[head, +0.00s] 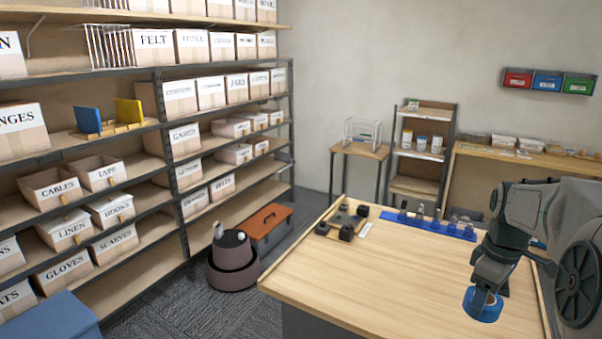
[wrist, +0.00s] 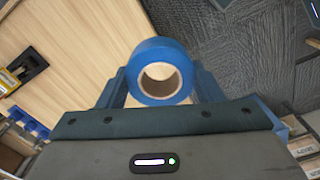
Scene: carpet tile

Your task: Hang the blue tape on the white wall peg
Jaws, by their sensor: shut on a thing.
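The blue tape (head: 482,304) is a roll with a brown cardboard core, at the lower right of the head view, over the wooden table. My gripper (head: 487,290) is shut on it. In the wrist view the blue tape (wrist: 160,54) sits between the two fingers of my gripper (wrist: 160,88), its hole facing the camera. The tape appears held above the tabletop; its exact height is hard to tell. I cannot make out a white wall peg in either view.
The wooden table (head: 380,280) is mostly bare in front. A blue rack (head: 428,225) with small items and a tray of dark blocks (head: 342,222) stand at its far side. Shelves of labelled boxes (head: 115,210) fill the left. Red, blue and green bins (head: 547,82) hang on the back wall.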

